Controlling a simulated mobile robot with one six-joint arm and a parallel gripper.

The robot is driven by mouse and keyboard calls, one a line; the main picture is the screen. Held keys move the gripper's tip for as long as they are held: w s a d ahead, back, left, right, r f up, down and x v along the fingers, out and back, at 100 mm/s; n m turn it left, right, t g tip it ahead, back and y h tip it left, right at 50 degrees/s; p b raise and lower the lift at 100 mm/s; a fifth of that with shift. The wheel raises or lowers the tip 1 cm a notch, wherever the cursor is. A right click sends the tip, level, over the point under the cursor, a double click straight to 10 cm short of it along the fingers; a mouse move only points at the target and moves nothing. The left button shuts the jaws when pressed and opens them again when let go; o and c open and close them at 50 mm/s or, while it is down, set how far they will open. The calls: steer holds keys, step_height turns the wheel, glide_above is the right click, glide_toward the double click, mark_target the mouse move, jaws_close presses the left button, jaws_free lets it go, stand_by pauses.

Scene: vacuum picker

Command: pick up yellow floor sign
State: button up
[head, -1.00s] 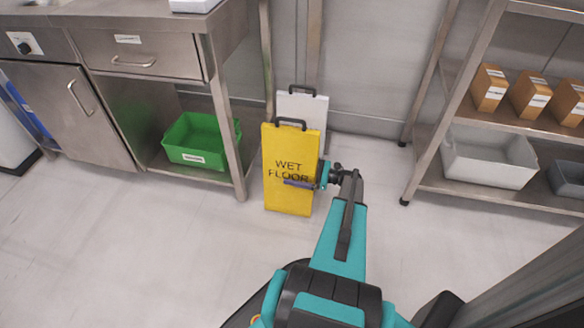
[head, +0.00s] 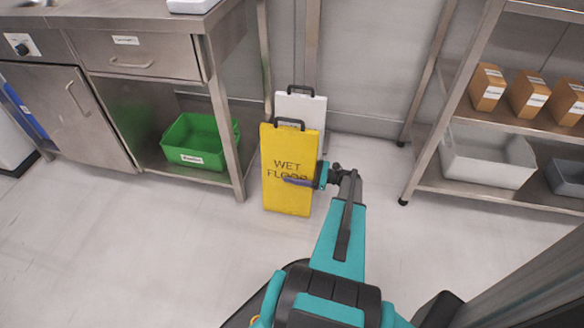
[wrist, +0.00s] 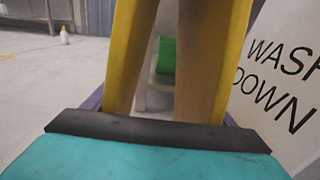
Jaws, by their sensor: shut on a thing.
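The yellow floor sign (head: 285,150) reads "WET FLOOR" and stands upright on the floor in the head view, with a dark handle on top. My gripper (head: 300,182) reaches it from the right at mid-height, with one finger across its front face. In the wrist view, the sign's two yellow panels (wrist: 233,50) rise edge-on between my fingers, with a narrow gap between them. My gripper is shut on the sign. The sign's lower edge looks at floor level; I cannot tell whether it touches.
A white sign (head: 308,107) with a dark handle stands close behind; its "WASH DOWN" face (wrist: 285,85) shows at right in the wrist view. A steel bench with a green bin (head: 196,142) is left. A shelf rack with a grey bin (head: 487,160) is right. Floor at front left is clear.

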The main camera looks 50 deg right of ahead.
mark_target(294, 164)
steer(key=shift+r, duration=0.15)
steer(key=shift+r+p, duration=0.5)
steer(key=shift+r, duration=0.35)
step_height(294, 164, up, 2)
steer(key=shift+r+p, duration=0.2)
steer(key=shift+p, duration=0.35)
steer(key=s+a+p, duration=0.3)
steer(key=s+a, duration=0.7)
steer(key=a, duration=0.2)
steer(key=shift+a+r, duration=0.35)
steer(key=shift+r, duration=0.05)
steer(key=shift+w, duration=0.1)
